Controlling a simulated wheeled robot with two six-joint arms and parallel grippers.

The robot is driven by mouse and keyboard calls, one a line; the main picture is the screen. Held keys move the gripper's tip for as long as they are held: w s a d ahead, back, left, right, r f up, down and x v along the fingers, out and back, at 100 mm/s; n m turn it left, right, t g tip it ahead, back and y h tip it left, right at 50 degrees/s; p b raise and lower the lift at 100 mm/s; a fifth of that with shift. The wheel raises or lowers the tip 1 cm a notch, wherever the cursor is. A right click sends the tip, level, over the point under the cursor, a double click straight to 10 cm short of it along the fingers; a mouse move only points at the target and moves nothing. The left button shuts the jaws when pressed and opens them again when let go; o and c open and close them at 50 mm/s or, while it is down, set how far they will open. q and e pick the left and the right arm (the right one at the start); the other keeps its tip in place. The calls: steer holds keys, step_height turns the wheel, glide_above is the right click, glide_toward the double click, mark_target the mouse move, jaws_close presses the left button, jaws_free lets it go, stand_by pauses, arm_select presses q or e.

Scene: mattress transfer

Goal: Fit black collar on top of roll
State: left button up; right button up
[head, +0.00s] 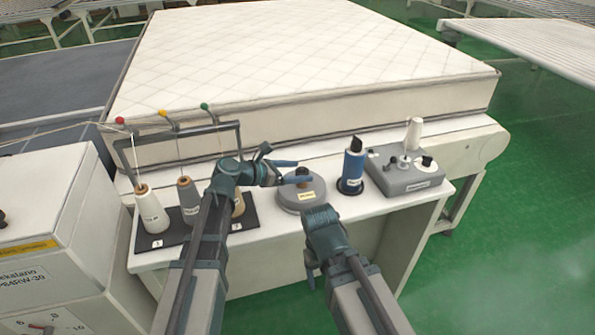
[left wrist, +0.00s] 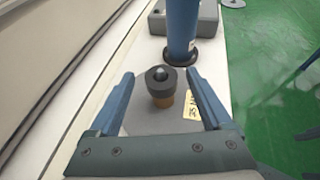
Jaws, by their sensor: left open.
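My right gripper's fingers are not clearly visible.
A grey device (head: 400,177) with a white cone stands right of the roll. Thread cones (head: 150,210) stand on a black mat at the left, beneath a dark frame (head: 180,135). A quilted mattress (head: 300,55) lies behind the table.

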arm_select(q)
steer(key=p+v, duration=0.5)
steer(key=v, duration=0.8)
steer(key=shift+s+a, duration=0.15)
steer(key=shift+a, duration=0.05)
steer(key=s+d+f+m+g+y, duration=0.55)
steer(key=s+d+f+m, duration=0.4)
steer(key=m, duration=0.45)
steer(key=s+a+f+m+g+y, duration=0.2)
steer(key=s+m+y, duration=0.5)
steer(key=m, duration=0.7)
steer(key=shift+s+a+f, duration=0.75)
steer(key=shift+s+f, duration=0.25)
steer(key=shift+s, duration=0.3)
